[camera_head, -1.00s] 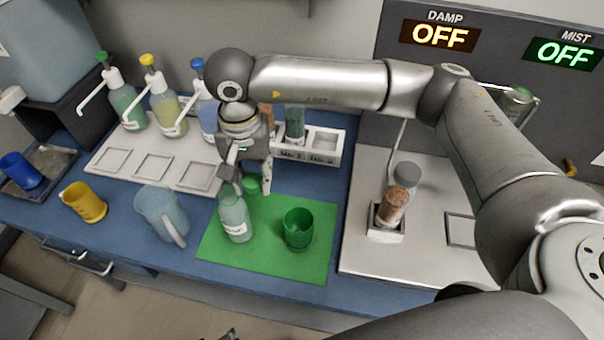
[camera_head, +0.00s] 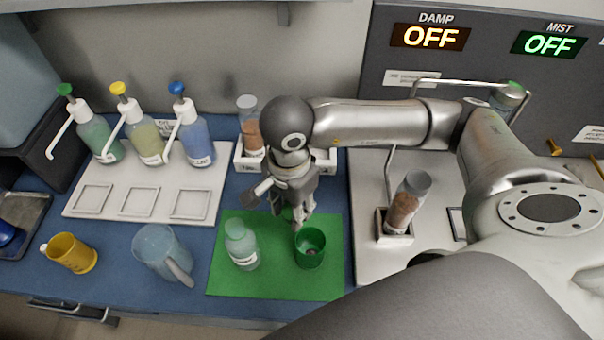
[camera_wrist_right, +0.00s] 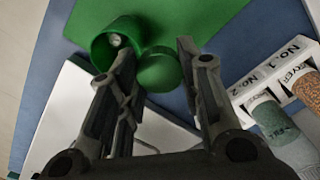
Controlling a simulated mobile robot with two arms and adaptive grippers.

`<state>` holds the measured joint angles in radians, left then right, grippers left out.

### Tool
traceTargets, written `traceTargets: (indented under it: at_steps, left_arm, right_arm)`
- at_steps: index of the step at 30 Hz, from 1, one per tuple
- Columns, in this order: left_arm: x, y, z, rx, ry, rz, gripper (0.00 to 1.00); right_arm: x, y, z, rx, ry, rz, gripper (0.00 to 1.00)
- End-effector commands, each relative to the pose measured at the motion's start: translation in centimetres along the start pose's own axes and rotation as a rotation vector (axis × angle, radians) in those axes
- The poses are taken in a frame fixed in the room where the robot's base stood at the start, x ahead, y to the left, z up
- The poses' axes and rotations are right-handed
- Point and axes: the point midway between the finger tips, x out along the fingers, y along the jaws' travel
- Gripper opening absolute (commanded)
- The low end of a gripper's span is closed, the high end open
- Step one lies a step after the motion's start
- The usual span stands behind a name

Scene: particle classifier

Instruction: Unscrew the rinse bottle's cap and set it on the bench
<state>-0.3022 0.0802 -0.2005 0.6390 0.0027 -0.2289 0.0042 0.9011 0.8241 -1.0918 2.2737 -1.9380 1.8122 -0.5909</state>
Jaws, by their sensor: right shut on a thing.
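The rinse bottle (camera_head: 243,248), a pale teal bottle with a white label, stands upright on the green mat (camera_head: 277,285). No cap shows on its top. My right gripper (camera_head: 296,218) is right of the bottle and behind the green cup (camera_head: 310,250). It is shut on the round green cap (camera_wrist_right: 160,70), which sits between the fingers in the right wrist view. In the head view the fingers mostly hide the cap. The green cup also shows in the wrist view (camera_wrist_right: 112,32), close beside the cap, with something small and pale inside. My left gripper is not in view.
A clear jug (camera_head: 160,250) and a yellow cup (camera_head: 72,253) stand left of the mat. Behind the gripper is a white vial rack (camera_head: 243,160); right is a vial in a holder (camera_head: 396,222).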

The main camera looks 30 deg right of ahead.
Motion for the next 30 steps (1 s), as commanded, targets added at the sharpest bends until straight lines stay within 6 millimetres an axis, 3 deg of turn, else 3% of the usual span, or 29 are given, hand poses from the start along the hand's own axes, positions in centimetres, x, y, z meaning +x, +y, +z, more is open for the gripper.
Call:
traceTargets:
  at_steps: [5,16,21,30]
  left_arm:
    - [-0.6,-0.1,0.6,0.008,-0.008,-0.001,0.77]
    - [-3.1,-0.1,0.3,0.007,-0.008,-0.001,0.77]
    - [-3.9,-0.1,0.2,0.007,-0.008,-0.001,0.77]
    - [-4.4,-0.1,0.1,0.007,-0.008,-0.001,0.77]
  right_arm:
    - [0.5,-1.0,-0.8,0.025,0.0,0.002,0.05]
    - [3.6,-7.5,-4.3,0.023,-0.001,0.003,0.05]
    - [6.5,-9.6,-5.4,0.022,-0.001,0.004,0.05]
    - [9.3,-11.5,-6.4,0.019,-0.001,0.001,0.05]
